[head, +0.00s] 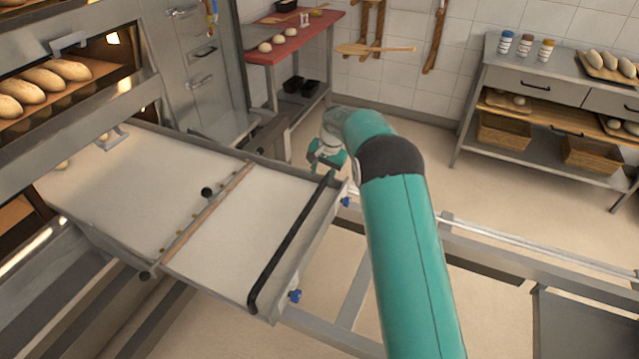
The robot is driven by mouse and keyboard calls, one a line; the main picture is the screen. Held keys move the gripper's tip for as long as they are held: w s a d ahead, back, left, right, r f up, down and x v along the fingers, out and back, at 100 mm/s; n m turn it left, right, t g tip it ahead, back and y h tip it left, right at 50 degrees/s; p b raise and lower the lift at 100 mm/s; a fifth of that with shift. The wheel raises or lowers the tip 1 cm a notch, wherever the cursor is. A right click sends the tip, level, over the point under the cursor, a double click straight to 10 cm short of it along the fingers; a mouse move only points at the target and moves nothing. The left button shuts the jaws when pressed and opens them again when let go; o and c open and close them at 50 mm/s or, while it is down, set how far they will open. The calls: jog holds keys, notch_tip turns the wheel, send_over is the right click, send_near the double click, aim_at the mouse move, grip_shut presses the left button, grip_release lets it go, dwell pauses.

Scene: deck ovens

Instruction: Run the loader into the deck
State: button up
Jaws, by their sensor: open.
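The loader (120,190) is a flat metal-edged bed with a pale cloth, a wooden crossbar (208,220) and a long black handle bar (290,245) at its right end. Its left end meets the oven front at the lower deck opening (50,170); how far it reaches inside is hidden. My gripper (324,162) is open at the far end of the black bar, partly hidden by my own arm. I cannot tell whether it touches the bar.
The upper oven deck (100,60) holds several loaves (45,80). A red-topped table (290,40) stands behind the loader. A metal rail (530,255) runs to the right. A shelf unit (540,95) with jars and baskets stands at the back right. Floor between is clear.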

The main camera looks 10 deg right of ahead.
notch_tip(320, 180, up, 6)
jog(key=d, duration=0.1)
jog(key=shift+s+r, duration=0.2)
jog(key=shift+s, duration=0.15)
jog(key=s+d+r+n+t, duration=0.2)
jog(key=s+d+r+n, duration=0.1)
jog(key=s+r, duration=1.75)
jog(key=s+d+f+n+t+h, duration=0.1)
jog(key=s+n+t, duration=0.1)
jog(key=s, duration=2.3)
jog(key=shift+d+n+h, duration=0.2)
jog(key=shift+n+h, duration=0.2)
jog(key=shift+n, duration=0.2)
